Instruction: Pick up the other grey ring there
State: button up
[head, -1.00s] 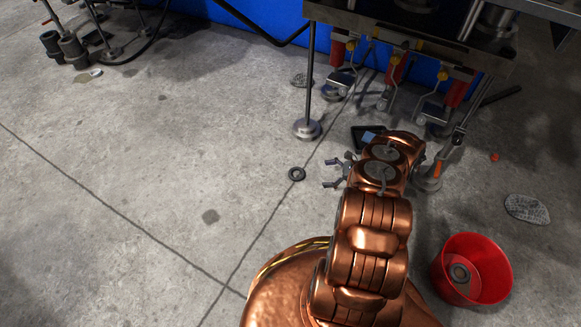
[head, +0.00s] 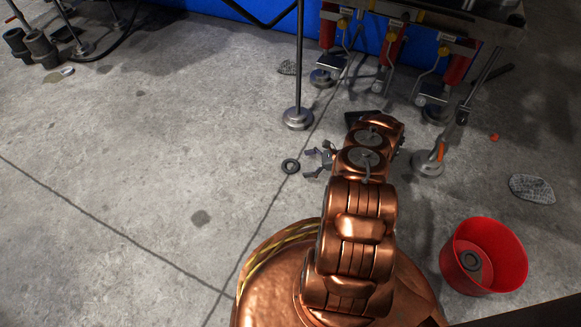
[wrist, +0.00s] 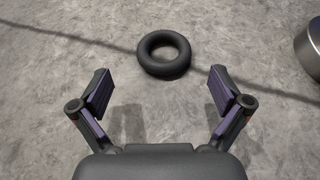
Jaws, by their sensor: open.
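A dark grey ring (head: 290,166) lies flat on the concrete floor, left of my gripper (head: 319,162) in the head view. In the wrist view the ring (wrist: 165,54) lies just ahead of my gripper (wrist: 161,92), roughly centred between the fingers and beyond their tips. My gripper is open and empty, with its fingers spread wider than the ring. Another grey ring (head: 470,260) lies inside the red bucket (head: 506,262) at the lower right of the head view.
A machine stands at the top right, with a round metal foot (head: 298,118) on the floor behind the ring. That foot's side may be the metal piece (wrist: 311,50) in the wrist view. A drain-like patch (head: 532,188) lies right. Floor left of the ring is clear.

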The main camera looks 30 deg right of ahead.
aim_at(298, 165)
jog(key=b+x, duration=0.2)
jog(key=x, duration=0.2)
jog(key=shift+w+d+f+b, duration=0.1)
jog(key=shift+w+d+b, duration=0.1)
jog(key=shift+b, duration=0.1)
jog(key=shift+w+a+f, duration=0.1)
jog(key=shift+w+a, duration=0.15)
jog(key=shift+a, duration=0.1)
jog(key=c, duration=1)
jog(key=shift+o, duration=0.2)
